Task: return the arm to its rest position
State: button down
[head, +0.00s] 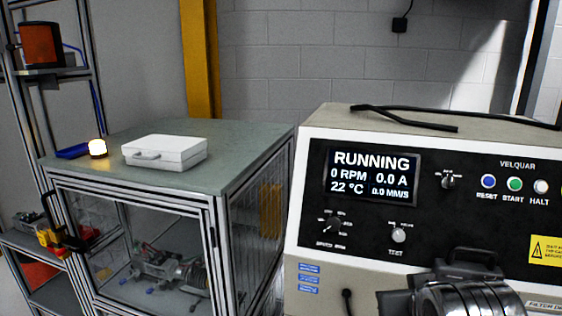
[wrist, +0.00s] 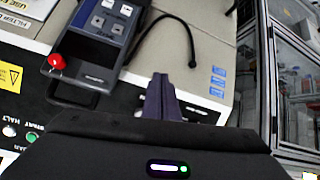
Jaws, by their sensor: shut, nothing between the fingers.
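My gripper (wrist: 162,84) shows in the wrist view as a dark narrow pair of fingers, shut with nothing between them. It is in front of the beige machine console, with the fingers pointing up the picture. In the head view only a grey and black part of my arm shows at the lower right, in front of the console (head: 330,118); the fingertips cannot be made out there.
The console's screen (head: 372,175) reads RUNNING, 0 RPM. A grey pendant with a red button (wrist: 57,62) and a black cable (wrist: 148,30) are close to my fingers. A framed cabinet (head: 225,190) with a white case (head: 165,152) on top stands left.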

jog(key=s+a+f+g+y, duration=0.2)
jog(key=s+a+f, duration=0.4)
jog(key=s, duration=0.3)
jog(key=shift+f+g, duration=0.2)
jog(key=shift+g, duration=0.7)
